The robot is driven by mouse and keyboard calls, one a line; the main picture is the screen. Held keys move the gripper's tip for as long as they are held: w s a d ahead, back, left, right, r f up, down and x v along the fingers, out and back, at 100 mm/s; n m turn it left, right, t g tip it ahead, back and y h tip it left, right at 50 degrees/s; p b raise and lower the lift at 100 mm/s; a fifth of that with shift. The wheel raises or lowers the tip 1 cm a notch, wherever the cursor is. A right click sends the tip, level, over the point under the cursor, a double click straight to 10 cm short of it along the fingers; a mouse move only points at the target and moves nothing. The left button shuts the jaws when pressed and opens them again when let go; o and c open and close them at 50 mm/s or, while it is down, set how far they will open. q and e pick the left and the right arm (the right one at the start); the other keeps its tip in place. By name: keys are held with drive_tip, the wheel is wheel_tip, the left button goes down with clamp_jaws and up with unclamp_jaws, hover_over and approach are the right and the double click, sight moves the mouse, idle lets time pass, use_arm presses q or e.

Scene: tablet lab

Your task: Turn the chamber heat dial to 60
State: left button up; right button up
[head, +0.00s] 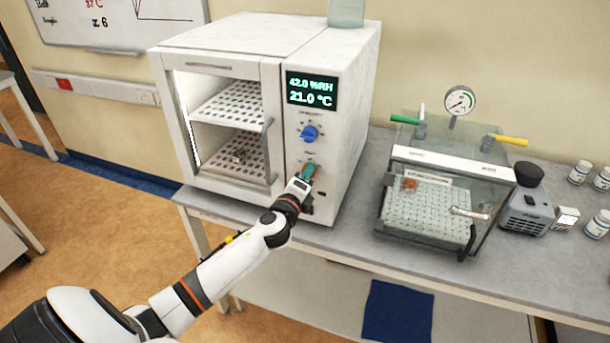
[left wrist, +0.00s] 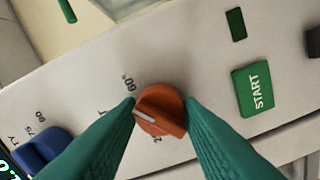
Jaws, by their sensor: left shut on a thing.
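The chamber heat dial, an orange knob (left wrist: 162,110), sits on the white front panel of the chamber (head: 345,70) in the left wrist view. My left gripper (head: 307,172) is at the panel, below the blue dial, and hides most of the orange knob in the head view. Its green fingers (left wrist: 160,118) are shut on the knob, one on each side. A white pointer line on the knob points left and slightly up, towards the left fingertip. The "60°" mark is up and left of the knob. Other marks are partly hidden by the fingers. My right gripper is not in view.
The blue dial (head: 309,132) is above the orange knob. A green START button (left wrist: 254,88) is beside it in the wrist view. The display (head: 311,92) reads 42.0 %RH and 21.0 °C. A clear-walled box (head: 437,160) stands right of the chamber.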

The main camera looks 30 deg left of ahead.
use_arm(q)
drive_tip(key=shift+m, duration=0.7)
drive_tip(key=o, duration=1)
drive_tip(key=b+v, duration=0.2)
drive_tip(key=v, duration=1)
drive_tip(key=shift+f+b, duration=0.1)
drive_tip(key=shift+b, duration=0.25)
